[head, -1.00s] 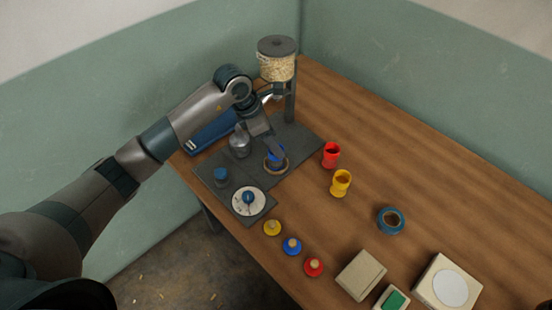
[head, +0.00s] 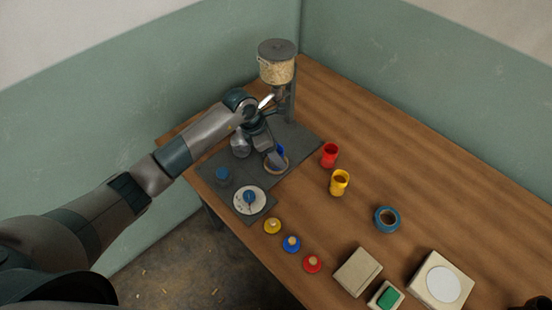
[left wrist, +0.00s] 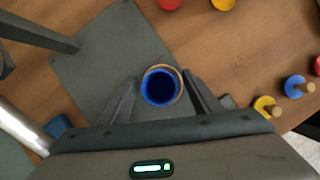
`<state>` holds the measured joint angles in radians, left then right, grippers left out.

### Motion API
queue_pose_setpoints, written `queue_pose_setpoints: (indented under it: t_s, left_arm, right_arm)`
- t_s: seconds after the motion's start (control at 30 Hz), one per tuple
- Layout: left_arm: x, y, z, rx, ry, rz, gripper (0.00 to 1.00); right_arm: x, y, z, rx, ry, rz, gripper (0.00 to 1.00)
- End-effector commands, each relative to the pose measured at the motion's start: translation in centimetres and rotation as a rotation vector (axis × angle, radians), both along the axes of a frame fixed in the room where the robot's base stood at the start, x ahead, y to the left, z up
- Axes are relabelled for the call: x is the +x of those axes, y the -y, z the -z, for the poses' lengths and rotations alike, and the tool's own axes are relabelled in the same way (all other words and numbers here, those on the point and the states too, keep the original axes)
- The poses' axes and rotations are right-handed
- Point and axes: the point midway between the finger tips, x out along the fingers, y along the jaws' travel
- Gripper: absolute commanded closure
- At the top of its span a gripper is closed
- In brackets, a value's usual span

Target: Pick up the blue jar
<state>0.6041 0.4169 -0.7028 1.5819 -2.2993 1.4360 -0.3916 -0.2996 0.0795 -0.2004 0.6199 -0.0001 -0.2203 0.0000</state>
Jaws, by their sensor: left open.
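The blue jar (left wrist: 160,87) stands open-topped within a tan ring (head: 283,168) on the dark grey mat. In the head view only part of the jar (head: 281,150) shows behind my gripper. My left gripper (head: 274,157) is open over it. In the left wrist view the two fingers of this gripper (left wrist: 162,92) lie on either side of the jar, with gaps still showing. My right gripper is not recognisable in any view.
A grain-filled dispenser (head: 277,66) stands behind my gripper. A metal pitcher (head: 240,146) is close on its left. A red cup (head: 329,155) and a yellow cup (head: 340,182) stand to the right. Coloured lids (head: 291,244) line the front edge. The table's right back is clear.

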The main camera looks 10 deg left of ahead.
Motion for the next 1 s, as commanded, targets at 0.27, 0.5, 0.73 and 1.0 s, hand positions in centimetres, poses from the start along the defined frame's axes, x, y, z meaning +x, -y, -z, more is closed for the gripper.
queue_pose_setpoints:
  t_s: [0.27, 0.5, 0.73, 1.0]
  left_arm:
    - [0.0, 0.0, 0.0, 0.0, 0.0, 0.0, 0.69]
    - [0.0, 0.0, -0.1, 0.0, 0.0, 0.0, 0.92]
    - [0.1, 0.0, -0.3, -0.001, 0.002, 0.001, 0.92]
    - [0.2, -0.1, -2.8, 0.001, 0.006, 0.001, 0.92]
  right_arm:
    - [0.0, 0.0, 0.0, 0.0, 0.0, 0.0, 0.6]
    - [0.0, 0.0, 0.0, 0.0, 0.0, 0.0, 0.6]
    - [0.0, 0.0, 0.2, 0.0, 0.0, 0.0, 0.6]
    - [0.0, 0.0, 1.9, 0.0, 0.0, 0.001, 0.6]
